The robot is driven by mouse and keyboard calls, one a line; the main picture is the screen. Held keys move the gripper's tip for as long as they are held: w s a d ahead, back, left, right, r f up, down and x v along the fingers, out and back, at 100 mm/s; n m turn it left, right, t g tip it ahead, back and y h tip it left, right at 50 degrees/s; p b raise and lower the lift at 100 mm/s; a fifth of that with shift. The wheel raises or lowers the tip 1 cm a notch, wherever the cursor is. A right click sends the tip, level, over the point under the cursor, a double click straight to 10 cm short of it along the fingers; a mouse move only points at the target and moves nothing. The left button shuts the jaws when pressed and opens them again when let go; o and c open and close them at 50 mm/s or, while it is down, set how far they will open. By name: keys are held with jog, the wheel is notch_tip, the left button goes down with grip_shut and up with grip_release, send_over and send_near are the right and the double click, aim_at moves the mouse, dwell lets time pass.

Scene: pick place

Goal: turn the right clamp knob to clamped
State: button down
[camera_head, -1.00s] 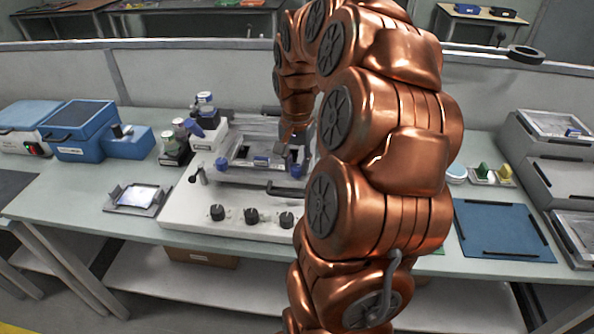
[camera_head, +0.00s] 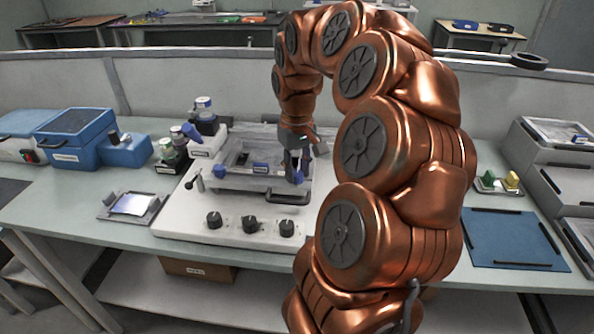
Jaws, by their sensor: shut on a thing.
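The white fixture (camera_head: 185,217) stands on the bench, with a recessed frame on its top. The right clamp knob (camera_head: 298,178) is blue and sits at the right end of that frame. Another blue knob (camera_head: 220,173) is at the frame's left side, and a blue part (camera_head: 260,168) lies between them. My gripper (camera_head: 295,166) points down at the right knob and is shut on it. The fingers hide part of the knob, and its exact turn angle is too small to read.
Three black knobs (camera_head: 250,224) line the fixture's front, and a black handle (camera_head: 287,197) lies just before the clamp. Bottles (camera_head: 204,107) stand behind left. A blue mat (camera_head: 510,240) lies at the right. My arm hides the bench between.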

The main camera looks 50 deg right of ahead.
aim_at(297, 173)
jog(key=shift+n, duration=0.5)
jog(key=c, duration=0.9)
grip_release()
jog(key=shift+o, duration=0.2)
jog(key=shift+r, duration=0.1)
notch_tip(297, 173, up, 12)
dwell(0.5)
